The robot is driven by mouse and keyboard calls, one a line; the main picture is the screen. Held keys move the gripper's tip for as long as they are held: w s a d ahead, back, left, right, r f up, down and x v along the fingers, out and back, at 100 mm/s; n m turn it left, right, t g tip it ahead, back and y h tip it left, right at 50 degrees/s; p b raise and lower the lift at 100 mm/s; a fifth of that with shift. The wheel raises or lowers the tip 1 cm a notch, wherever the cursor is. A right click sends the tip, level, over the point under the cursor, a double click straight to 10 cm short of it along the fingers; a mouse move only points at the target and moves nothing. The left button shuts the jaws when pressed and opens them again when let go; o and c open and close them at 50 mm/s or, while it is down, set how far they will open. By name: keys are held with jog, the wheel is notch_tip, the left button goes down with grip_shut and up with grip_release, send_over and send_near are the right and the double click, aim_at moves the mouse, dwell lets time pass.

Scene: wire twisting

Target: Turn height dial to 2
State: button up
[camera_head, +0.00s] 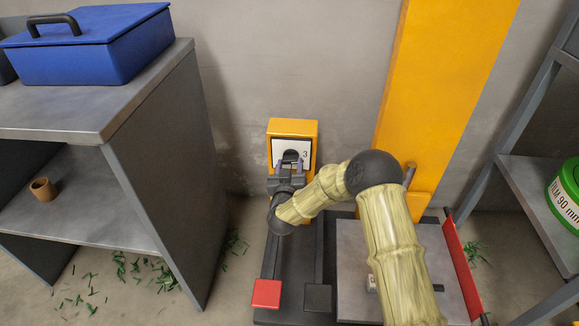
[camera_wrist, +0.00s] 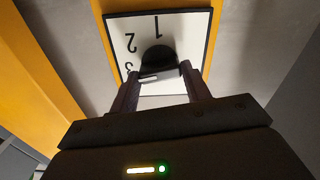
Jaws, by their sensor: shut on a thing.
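The height dial is a black knob on a white plate, set in a yellow box (camera_head: 292,127) low against the wall. In the wrist view the plate (camera_wrist: 188,45) shows 1, 2 and part of 3, upside down. The knob (camera_wrist: 157,60) carries a pale line at its near edge, on the side toward the 3; its exact setting is hard to tell. My gripper (camera_wrist: 158,78) is shut on the knob, one finger on each side. In the head view my gripper (camera_head: 291,165) covers much of the plate, and only the 3 shows clearly.
A yellow column (camera_head: 440,80) stands right of the box. A dark base with a red pedal (camera_head: 267,293) and a black pedal (camera_head: 317,298) lies below. A grey shelf with a blue toolbox (camera_head: 95,50) stands left. A green roll (camera_head: 568,195) sits on the right rack.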

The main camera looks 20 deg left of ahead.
jog(key=shift+m, duration=0.3)
jog(key=m+p, duration=0.2)
jog(key=m, duration=0.2)
jog(key=shift+p, duration=0.35)
jog(key=m+p, duration=0.1)
jog(key=m, duration=0.4)
jog(key=shift+p, duration=0.35)
jog(key=shift+f, duration=0.1)
jog(key=o, duration=1)
jog(key=shift+s, duration=0.1)
